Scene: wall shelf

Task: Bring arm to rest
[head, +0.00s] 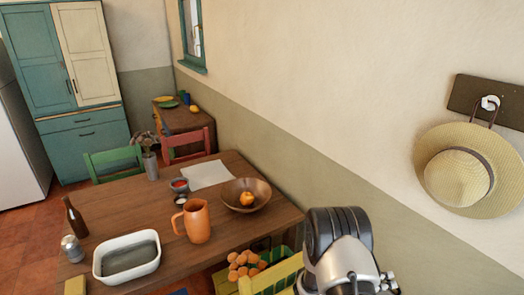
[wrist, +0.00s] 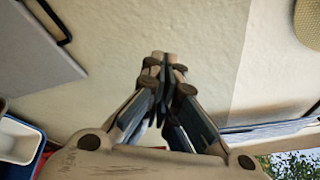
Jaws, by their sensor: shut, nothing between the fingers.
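My gripper (wrist: 164,62) shows in the wrist view with its fingers drawn together at the tips, and nothing is between them. It points toward a pale wall, and I cannot tell how far off the wall is. In the head view, part of my arm rises at the bottom right, beside the table's near right corner. The gripper's fingers cannot be made out there.
The wooden table (head: 135,205) holds an orange jug (head: 197,222), a bowl (head: 258,188) and a white dish (head: 128,274). A straw hat (head: 457,180) hangs from a wall hook at right.

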